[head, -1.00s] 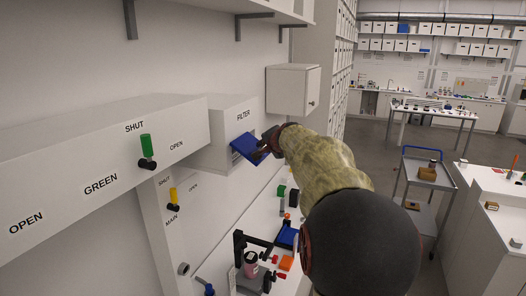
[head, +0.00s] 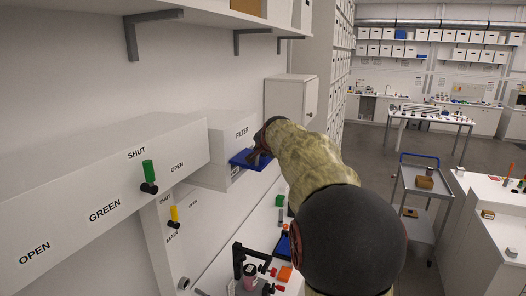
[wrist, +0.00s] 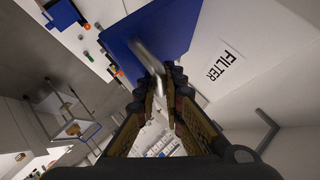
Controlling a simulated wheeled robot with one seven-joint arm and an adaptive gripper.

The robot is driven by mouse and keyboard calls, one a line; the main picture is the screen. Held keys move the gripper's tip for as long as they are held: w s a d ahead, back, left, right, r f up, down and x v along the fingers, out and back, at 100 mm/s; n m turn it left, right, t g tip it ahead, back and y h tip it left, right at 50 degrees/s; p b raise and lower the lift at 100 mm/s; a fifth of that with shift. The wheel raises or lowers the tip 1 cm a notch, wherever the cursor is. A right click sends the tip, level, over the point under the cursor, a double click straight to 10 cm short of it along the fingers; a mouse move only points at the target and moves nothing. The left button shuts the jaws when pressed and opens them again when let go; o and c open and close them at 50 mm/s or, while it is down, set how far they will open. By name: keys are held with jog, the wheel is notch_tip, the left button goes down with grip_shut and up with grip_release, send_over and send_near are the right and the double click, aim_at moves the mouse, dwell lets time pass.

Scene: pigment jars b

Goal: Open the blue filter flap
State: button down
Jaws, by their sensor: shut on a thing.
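The blue filter flap (head: 241,161) is at the front of the white box labelled FILTER (head: 222,131) on the left wall. It stands out from the box and looks close to level in the head view. In the wrist view the flap (wrist: 168,28) is a flat blue panel beside the FILTER lettering. My gripper (head: 260,153) is at the flap's outer side. In the wrist view my gripper (wrist: 160,84) is shut on the flap's shiny bar handle (wrist: 143,55). The handle is partly hidden between the fingers.
A green lever (head: 149,172) and a yellow lever (head: 174,213) are on the wall to the left. A white cabinet (head: 290,98) hangs just behind my arm. Below is a bench with a jar (head: 250,276) and small blocks.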

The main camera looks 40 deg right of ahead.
jog(key=shift+w+a+r+g+p, duration=0.1)
jog(key=shift+w+r+g+p, duration=0.05)
jog(key=shift+r+g+p, duration=0.25)
dwell(0.3)
jog(key=c, duration=2.2)
grip_release()
jog(key=shift+f, duration=0.1)
jog(key=v, duration=1.2)
jog(key=shift+n, duration=0.3)
